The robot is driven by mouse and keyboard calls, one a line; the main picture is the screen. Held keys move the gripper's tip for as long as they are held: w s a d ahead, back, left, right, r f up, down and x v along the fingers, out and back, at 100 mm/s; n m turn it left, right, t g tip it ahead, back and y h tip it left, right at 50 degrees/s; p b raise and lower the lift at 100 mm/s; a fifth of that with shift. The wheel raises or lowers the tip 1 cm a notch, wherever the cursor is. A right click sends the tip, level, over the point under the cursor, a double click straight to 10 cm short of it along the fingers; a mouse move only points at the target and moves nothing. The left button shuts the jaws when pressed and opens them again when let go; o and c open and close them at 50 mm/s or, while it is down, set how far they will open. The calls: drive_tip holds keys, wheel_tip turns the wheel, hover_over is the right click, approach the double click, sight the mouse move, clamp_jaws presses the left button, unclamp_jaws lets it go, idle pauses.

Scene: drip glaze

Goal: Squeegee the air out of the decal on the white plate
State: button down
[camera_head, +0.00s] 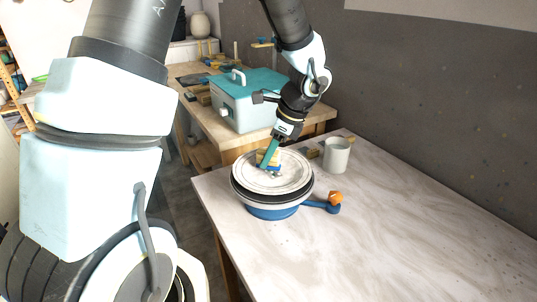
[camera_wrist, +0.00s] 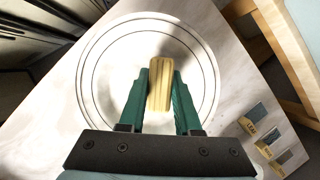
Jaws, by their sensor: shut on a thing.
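The white plate (camera_head: 243,176) with thin dark rings lies face up on a round stand with a dark upper part and a blue base (camera_head: 272,212). It also fills the middle of the wrist view (camera_wrist: 100,65). My gripper (camera_head: 266,160) reaches down over the plate with its teal fingers. In the wrist view my gripper (camera_wrist: 160,92) is shut on the pale wooden handle of the squeegee (camera_wrist: 161,84). The head view shows a blue edge under the handle, at or just above the plate; contact cannot be told. The decal is not clearly visible, with only small bluish-green marks beside the tool.
A grey-white mug (camera_head: 336,155) stands right of the plate, near small wooden blocks (camera_head: 312,153). An orange piece (camera_head: 336,197) sits by a blue arm at the stand's right. A teal-lidded box (camera_head: 250,105) stands on the wooden bench behind. The table's front right is clear.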

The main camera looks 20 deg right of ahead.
drive_tip(key=shift+s+f, duration=0.15)
drive_tip(key=shift+f, duration=0.1)
idle(0.7)
drive_tip(key=shift+s+d+r+p, duration=0.1)
drive_tip(key=shift+s+d+p, duration=0.15)
drive_tip(key=shift+s, duration=0.7)
drive_tip(key=shift+s+d+r+p, duration=0.1)
drive_tip(key=shift+s+d, duration=0.25)
drive_tip(key=shift+s, duration=0.55)
wheel_tip(320, 180, up, 7)
drive_tip(key=p, duration=0.6)
drive_tip(key=shift+w, duration=0.1)
